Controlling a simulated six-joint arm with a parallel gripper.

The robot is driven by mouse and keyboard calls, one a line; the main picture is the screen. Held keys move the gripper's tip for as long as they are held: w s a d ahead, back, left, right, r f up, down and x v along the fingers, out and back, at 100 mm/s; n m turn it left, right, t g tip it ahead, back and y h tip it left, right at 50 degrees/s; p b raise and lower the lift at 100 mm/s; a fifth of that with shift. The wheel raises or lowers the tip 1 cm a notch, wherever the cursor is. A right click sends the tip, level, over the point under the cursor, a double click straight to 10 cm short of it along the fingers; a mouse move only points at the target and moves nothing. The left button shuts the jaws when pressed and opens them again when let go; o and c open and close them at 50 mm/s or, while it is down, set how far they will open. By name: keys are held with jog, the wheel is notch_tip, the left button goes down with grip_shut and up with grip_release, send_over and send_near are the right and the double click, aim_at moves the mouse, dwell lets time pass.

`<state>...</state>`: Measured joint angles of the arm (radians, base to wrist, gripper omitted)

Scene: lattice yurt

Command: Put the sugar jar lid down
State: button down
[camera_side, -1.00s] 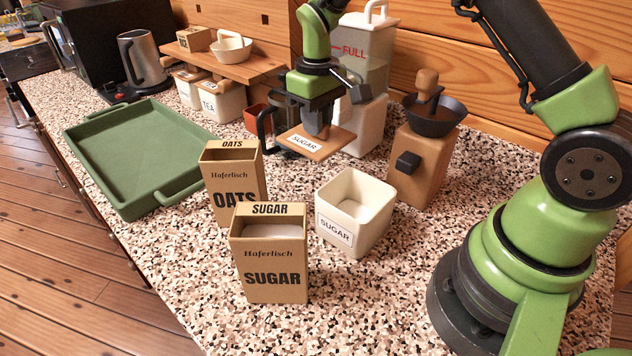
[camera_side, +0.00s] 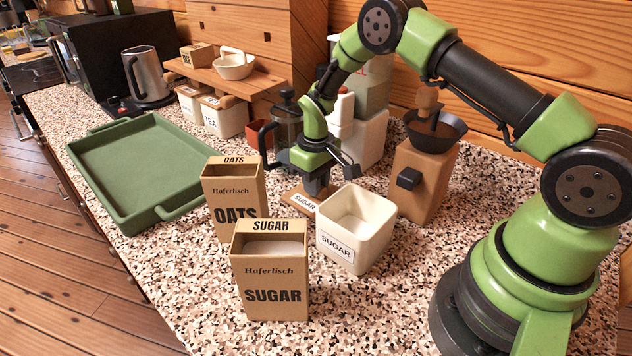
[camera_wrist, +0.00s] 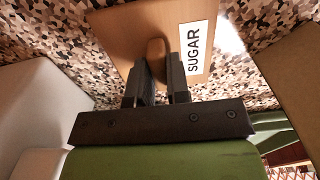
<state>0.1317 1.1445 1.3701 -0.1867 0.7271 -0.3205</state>
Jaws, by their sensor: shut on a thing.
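The sugar jar lid (camera_side: 301,200) is a flat wooden board with a white SUGAR label and a wooden knob. It is low at the counter, behind the oats box and left of the sugar jar. In the wrist view the lid (camera_wrist: 125,45) shows its knob between the dark fingers. My gripper (camera_wrist: 160,75) is shut on that knob; in the side view my gripper (camera_side: 316,188) points downward. Whether the lid touches the counter I cannot tell. The white square sugar jar (camera_side: 357,228) stands open, just right of the lid.
The open sugar box (camera_side: 270,275) and oats box (camera_side: 233,200) stand in front. A wooden grinder (camera_side: 425,170) is to the right, and a French press (camera_side: 287,125) is close behind my gripper. A green tray (camera_side: 135,165) lies left.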

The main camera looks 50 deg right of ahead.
jog(key=c, duration=1.1)
grip_release()
jog(key=shift+f, duration=0.15)
